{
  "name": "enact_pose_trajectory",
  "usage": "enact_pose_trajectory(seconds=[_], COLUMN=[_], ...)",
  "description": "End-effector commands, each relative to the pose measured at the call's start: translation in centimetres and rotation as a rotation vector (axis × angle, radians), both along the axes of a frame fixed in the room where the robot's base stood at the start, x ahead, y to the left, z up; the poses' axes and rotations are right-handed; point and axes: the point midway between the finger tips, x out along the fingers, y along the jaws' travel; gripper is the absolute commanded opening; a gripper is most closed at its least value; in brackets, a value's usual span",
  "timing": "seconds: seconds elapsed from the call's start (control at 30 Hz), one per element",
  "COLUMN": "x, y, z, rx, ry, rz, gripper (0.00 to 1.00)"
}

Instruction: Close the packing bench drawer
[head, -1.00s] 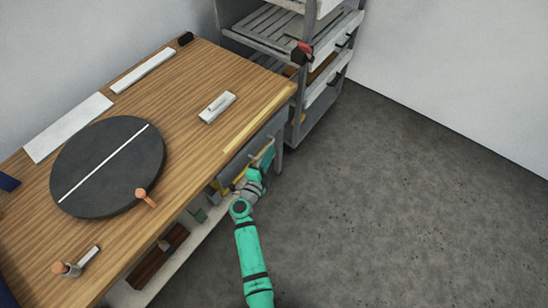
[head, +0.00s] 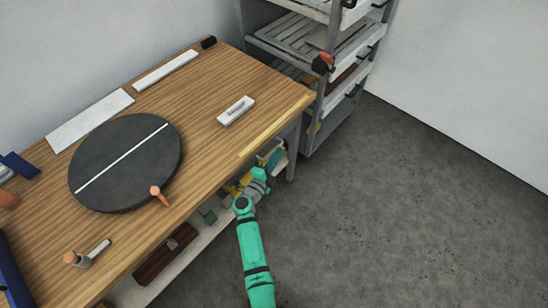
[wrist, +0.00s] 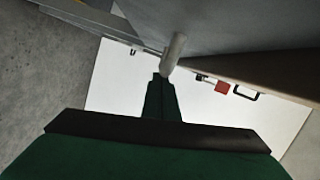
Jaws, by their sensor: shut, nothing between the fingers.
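The packing bench (head: 215,85) has a wooden top, and my gripper (head: 262,172) is low beside its front edge, near the right end. In the head view the drawer's front is hidden under the tabletop and no longer stands out past the edge. In the wrist view a grey panel, apparently the drawer front (wrist: 245,22), is close above, with a pale rod-like handle (wrist: 174,50) on it. My fingertips (wrist: 162,77) are shut and empty, right at the end of the handle; I cannot tell whether they touch.
A black turntable (head: 125,165), a white block (head: 236,110) and a small orange-ended tool (head: 78,258) are on the bench. Several items sit on the low shelf (head: 205,235) beneath. A grey rack (head: 325,125) stands at the right end. The floor (head: 420,220) to the right is clear.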

Motion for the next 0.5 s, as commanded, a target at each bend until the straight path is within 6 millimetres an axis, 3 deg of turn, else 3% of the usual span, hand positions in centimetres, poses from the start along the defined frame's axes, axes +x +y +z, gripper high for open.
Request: enact_pose_trajectory(seconds=[0.03,0.27,0.5], x=[0.2,0.2,-0.9], y=[0.7,1.0,-0.9], z=[0.1,0.2,0.6], rx=[0.001,0.001,0.003], ry=[-0.001,-0.002,-0.002], rz=[0.016,0.024,0.016], gripper=[0.00,0.00,0.00])
